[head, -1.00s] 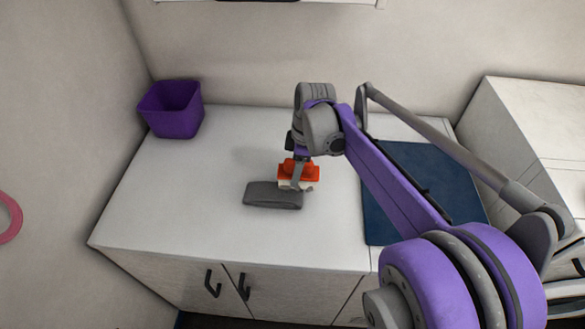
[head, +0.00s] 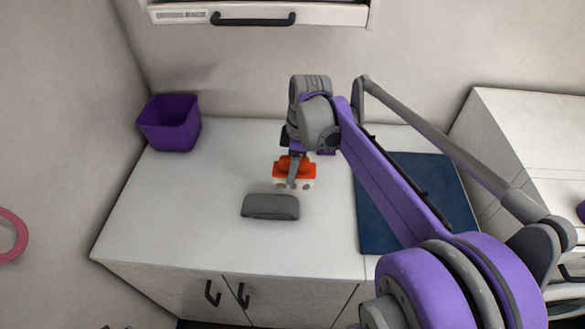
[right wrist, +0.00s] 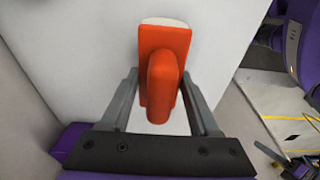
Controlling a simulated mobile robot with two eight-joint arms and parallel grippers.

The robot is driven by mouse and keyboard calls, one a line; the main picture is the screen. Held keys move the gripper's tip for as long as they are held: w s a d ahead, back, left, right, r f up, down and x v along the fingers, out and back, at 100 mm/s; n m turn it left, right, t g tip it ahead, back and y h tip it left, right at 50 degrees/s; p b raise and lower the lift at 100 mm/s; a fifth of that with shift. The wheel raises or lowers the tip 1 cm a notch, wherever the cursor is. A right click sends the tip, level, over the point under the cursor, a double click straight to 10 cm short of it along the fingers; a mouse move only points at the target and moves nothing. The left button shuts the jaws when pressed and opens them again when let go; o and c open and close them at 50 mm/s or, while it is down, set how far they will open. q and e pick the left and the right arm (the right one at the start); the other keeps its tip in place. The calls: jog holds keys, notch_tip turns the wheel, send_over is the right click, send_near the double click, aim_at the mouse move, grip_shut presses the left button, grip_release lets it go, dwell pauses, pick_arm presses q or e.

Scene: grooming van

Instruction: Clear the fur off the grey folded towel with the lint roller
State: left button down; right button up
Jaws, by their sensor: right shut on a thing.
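The grey folded towel (head: 270,208) lies on the white counter; its top looks plain, and no fur can be made out at this size. My right gripper (head: 293,176) is shut on the lint roller (head: 295,168), just behind the towel's right part, with a visible gap between. The roller has an orange body and a pale lower part with a few darker spots. In the right wrist view the orange roller (right wrist: 163,80) shows between my two fingers. The towel is not in that view. My left gripper is not in view.
A purple bin (head: 168,124) stands at the counter's back left. A dark blue mat (head: 400,225) lies on the right, partly behind my right arm. The white counter (head: 180,200) is clear left of the towel. A cabinet with a dark handle (head: 253,20) hangs above.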

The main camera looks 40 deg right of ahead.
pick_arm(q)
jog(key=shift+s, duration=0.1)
pick_arm(e)
jog(key=shift+s, duration=0.1)
jog(key=shift+r, duration=0.5)
jog(key=shift+r+p, duration=0.55)
jog(key=shift+r, duration=0.4)
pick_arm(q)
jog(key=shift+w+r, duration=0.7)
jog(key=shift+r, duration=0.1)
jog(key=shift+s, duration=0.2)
pick_arm(e)
jog(key=shift+s, duration=0.1)
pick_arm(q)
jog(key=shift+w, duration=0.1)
